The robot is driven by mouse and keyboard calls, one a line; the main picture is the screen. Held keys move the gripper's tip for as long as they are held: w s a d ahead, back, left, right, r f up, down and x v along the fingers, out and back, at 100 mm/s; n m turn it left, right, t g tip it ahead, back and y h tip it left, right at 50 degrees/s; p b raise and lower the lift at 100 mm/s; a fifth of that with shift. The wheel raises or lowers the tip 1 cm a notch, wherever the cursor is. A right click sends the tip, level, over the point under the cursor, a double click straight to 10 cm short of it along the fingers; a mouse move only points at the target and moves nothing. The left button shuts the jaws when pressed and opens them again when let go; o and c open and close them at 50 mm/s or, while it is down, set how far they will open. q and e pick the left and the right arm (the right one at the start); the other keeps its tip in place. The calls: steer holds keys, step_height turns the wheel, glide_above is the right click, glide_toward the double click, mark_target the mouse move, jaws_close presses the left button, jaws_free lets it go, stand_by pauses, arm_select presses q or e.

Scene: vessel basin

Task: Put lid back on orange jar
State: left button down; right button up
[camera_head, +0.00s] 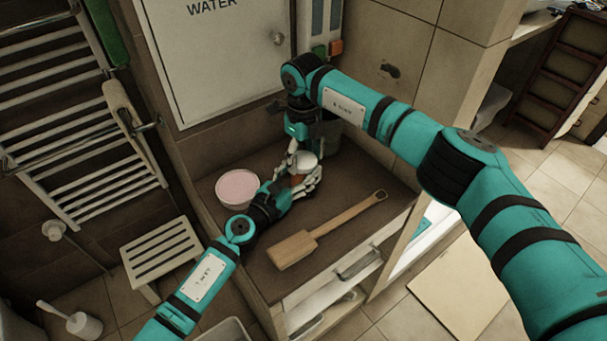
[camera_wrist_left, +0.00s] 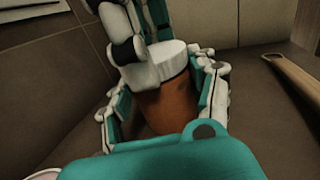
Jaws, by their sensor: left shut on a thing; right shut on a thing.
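The orange jar (camera_wrist_left: 168,106) stands upright on the brown counter, between the fingers of my left gripper (camera_wrist_left: 165,112). In the head view the left gripper (camera_head: 299,182) mostly hides the jar. The white lid (camera_wrist_left: 162,64) is at the jar's mouth and looks slightly tilted; I cannot tell whether it is seated. It also shows in the head view as a pale round top (camera_head: 305,160). My right gripper (camera_wrist_left: 128,50) comes from above and is shut on the lid at its side. In the head view the right gripper (camera_head: 296,150) is partly hidden.
On the counter (camera_head: 345,185), a bowl with pink contents (camera_head: 238,187) stands left of the jar and a wooden brush (camera_head: 325,232) lies in front. A dark bin (camera_head: 330,138) stands behind. A wall cabinet (camera_head: 215,55) is at the back, a towel rail (camera_head: 70,110) at left.

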steer(key=m, duration=0.3)
steer(key=shift+s+a+m, duration=0.1)
steer(key=shift+m, duration=0.6)
steer(key=o, duration=1.3)
steer(key=shift+c, duration=0.2)
steer(key=shift+r, duration=0.2)
step_height(320, 180, up, 4)
steer(key=shift+r, duration=0.1)
